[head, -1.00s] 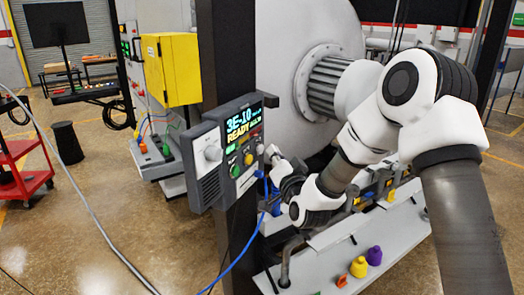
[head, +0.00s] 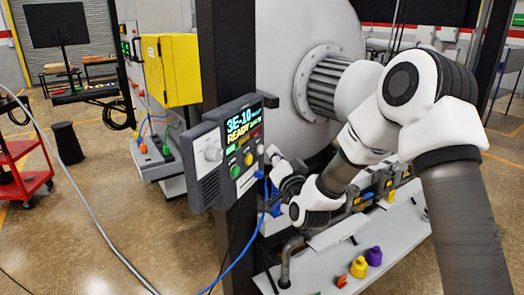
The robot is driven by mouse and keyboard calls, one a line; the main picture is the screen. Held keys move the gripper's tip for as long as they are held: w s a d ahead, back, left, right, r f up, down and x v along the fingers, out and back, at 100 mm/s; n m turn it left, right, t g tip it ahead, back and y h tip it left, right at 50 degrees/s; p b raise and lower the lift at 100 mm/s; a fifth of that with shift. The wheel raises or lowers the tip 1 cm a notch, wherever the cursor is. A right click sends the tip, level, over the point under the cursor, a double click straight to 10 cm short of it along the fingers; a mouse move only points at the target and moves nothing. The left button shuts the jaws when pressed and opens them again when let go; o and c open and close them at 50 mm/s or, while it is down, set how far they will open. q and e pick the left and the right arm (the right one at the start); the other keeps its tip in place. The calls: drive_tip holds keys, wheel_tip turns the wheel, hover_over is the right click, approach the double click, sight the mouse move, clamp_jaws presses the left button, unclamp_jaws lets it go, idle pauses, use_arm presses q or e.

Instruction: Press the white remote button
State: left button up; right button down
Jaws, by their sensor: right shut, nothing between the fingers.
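The grey remote box (head: 208,178) is fixed to a dark post. Its lit screen (head: 243,120) reads "3E-10" and "READY". Below the screen are a green button (head: 234,171), a yellow button (head: 248,159) and a small pale button (head: 260,149) near the right edge, which looks like the white one. My left gripper is out of view.
A blue cable (head: 249,240) hangs below the box. A grey bench (head: 320,266) with yellow, purple and orange parts lies under my right arm. A yellow cabinet (head: 171,70) and a red cart (head: 30,155) stand at left. The floor at lower left is mostly clear.

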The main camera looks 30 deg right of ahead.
drive_tip(key=shift+w+a, duration=0.1)
drive_tip(key=shift+w+a, duration=0.2)
drive_tip(key=shift+w, duration=0.05)
drive_tip(key=shift+w+a+b, duration=0.2)
drive_tip(key=shift+w+b, duration=0.1)
drive_tip(key=shift+b, duration=0.1)
idle(0.7)
drive_tip(key=shift+s+d, duration=0.5)
drive_tip(key=shift+s, duration=0.2)
drive_tip(key=s+d, duration=0.1)
drive_tip(key=s, duration=0.1)
drive_tip(key=s+d, duration=0.1)
drive_tip(key=s, duration=0.1)
drive_tip(key=shift+d, duration=0.4)
